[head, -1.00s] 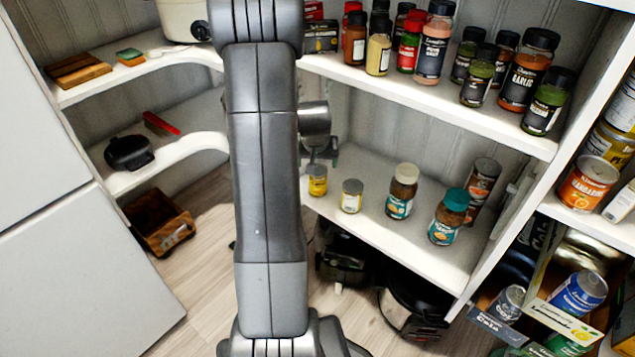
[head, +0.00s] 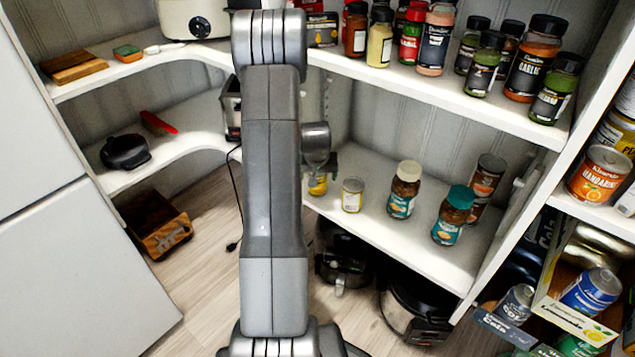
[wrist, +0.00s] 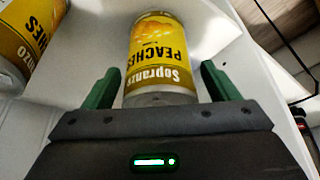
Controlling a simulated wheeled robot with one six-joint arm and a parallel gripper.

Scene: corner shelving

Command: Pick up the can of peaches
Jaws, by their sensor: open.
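A yellow can of peaches (wrist: 160,55) is upright between my fingers in the wrist view, where its label appears upside down. In the head view this can (head: 318,186) stands on the middle shelf, its upper part hidden by my gripper (head: 325,163). My gripper is open, with green fingers either side of the can in the wrist view (wrist: 161,84). Gaps show between the fingers and the can. A second peaches can (wrist: 28,38) is at the left of the wrist view; it looks like the small can (head: 352,195) to the right in the head view.
The spice shelf (head: 450,97) runs above. Appliances (head: 415,312) sit on the floor below.

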